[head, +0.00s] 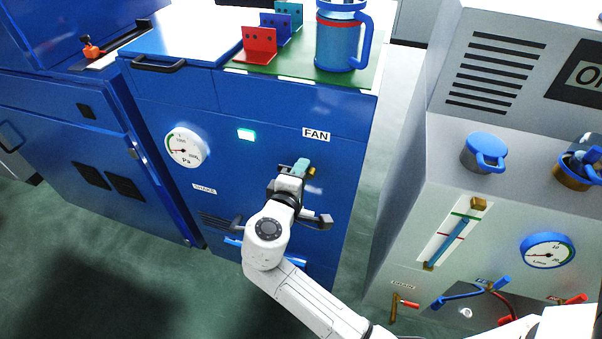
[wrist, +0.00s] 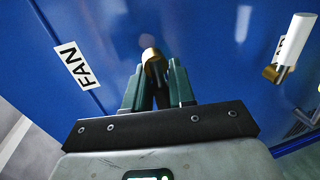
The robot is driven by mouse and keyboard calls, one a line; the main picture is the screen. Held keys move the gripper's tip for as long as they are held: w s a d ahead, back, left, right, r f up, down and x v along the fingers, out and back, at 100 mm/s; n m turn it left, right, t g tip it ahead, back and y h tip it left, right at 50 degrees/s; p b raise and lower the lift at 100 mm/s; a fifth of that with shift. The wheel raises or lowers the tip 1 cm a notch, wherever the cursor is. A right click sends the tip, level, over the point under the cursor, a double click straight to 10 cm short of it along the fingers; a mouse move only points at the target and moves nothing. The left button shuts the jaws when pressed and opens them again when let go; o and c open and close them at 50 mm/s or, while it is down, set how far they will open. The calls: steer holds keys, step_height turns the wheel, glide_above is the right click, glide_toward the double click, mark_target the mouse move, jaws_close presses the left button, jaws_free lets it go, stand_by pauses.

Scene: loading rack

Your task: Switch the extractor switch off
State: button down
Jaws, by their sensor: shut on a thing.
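The extractor switch (wrist: 152,56) is a small brass lever on the blue cabinet front, beside the FAN label (head: 316,133). In the wrist view it stands between the green fingertips of my gripper (wrist: 157,82), and the label (wrist: 77,66) is to the left. In the head view my gripper (head: 298,170) is at the panel just below the FAN label, shut on the switch. The fingers hide most of the lever, so its exact tilt cannot be told. A green lamp (head: 246,134) glows on the panel, left of the label.
A pressure gauge (head: 187,147) is left on the blue cabinet. A white handle with a brass base (wrist: 293,43) stands right of my gripper in the wrist view. A blue mug (head: 340,45) and a red bracket (head: 258,43) are on top. A grey machine (head: 405,210) stands right.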

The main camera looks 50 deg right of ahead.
steer(key=shift+f, duration=0.1)
steer(key=c, duration=1.1)
jaws_free()
steer(key=v, duration=1.1)
steer(key=shift+b, duration=0.35)
steer(key=s+d+f+m+g+y, duration=0.2)
steer(key=s+f+m+g+y, duration=0.2)
steer(key=s+f+y, duration=0.9)
steer(key=shift+y, duration=0.8)
steer(key=s+a+f, duration=0.2)
steer(key=s, duration=0.1)
steer(key=s+a+f, duration=0.1)
steer(key=s+a, duration=0.1)
steer(key=shift+s+a+f, duration=0.1)
steer(key=shift+a+f, duration=0.05)
steer(key=shift+f, duration=0.25)
